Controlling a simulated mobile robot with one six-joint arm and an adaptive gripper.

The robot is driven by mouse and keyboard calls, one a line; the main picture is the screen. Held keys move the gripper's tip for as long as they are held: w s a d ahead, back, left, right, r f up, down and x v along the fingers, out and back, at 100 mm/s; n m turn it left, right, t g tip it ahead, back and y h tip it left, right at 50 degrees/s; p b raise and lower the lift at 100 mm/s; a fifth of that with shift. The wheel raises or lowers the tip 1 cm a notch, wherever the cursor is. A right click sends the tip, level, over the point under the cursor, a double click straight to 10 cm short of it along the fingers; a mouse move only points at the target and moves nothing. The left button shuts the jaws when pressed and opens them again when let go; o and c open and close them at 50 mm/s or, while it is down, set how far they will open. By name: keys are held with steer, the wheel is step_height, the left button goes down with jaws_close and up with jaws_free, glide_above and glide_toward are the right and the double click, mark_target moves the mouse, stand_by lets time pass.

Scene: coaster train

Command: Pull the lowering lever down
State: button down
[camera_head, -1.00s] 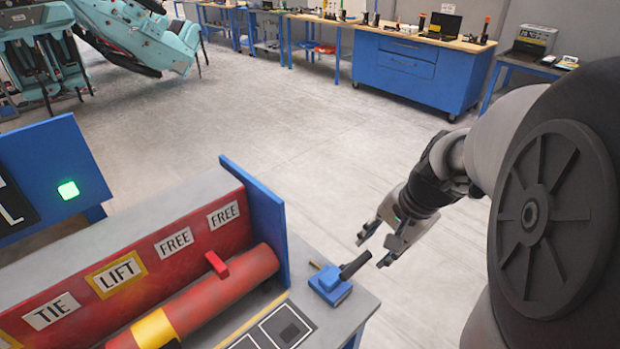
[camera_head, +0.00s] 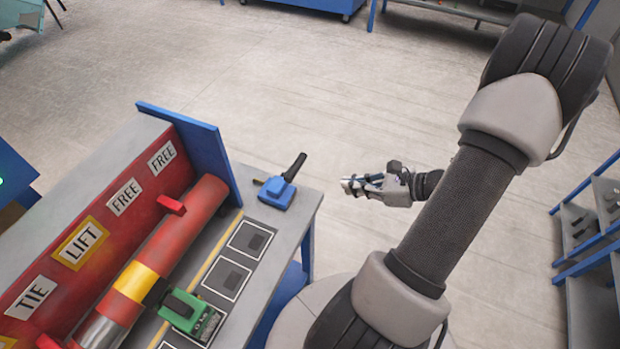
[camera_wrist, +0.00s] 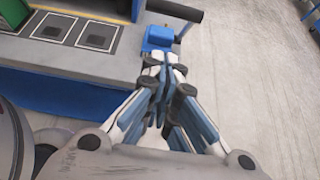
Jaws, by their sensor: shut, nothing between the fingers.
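The lever is a black handle (camera_head: 295,166) on a blue base (camera_head: 276,194) at the far right corner of the grey bench. The handle tilts up and to the right, out past the bench edge. In the wrist view the handle (camera_wrist: 175,11) and the blue base (camera_wrist: 158,37) show at the top, beyond my fingertips. My gripper (camera_head: 346,186) is shut and empty. It is to the right of the lever, off the bench edge, and apart from the handle. In the wrist view my gripper (camera_wrist: 163,60) appears just below the base.
A red panel with TIE, LIFT and FREE labels stands along the bench (camera_head: 240,300). In front of it lies a red cylinder (camera_head: 190,220) with a yellow band and a red tab. A green block (camera_head: 192,315) sits nearer. Shelves (camera_head: 590,230) stand at right. Floor beyond the bench is clear.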

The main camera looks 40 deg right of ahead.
mark_target(286, 177)
steer(key=w+r+b+x, duration=0.1)
steer(key=r+b+x, duration=0.1)
steer(key=x, duration=0.9)
steer(key=shift+w+a+b, duration=0.25)
steer(key=shift+a+b, duration=0.15)
steer(key=shift+b, duration=0.1)
steer(key=shift+r, duration=0.25)
steer(key=shift+w+a+r+g+p, duration=0.3)
steer(key=shift+w+r+g+p, duration=0.1)
steer(key=shift+w+p, duration=0.35)
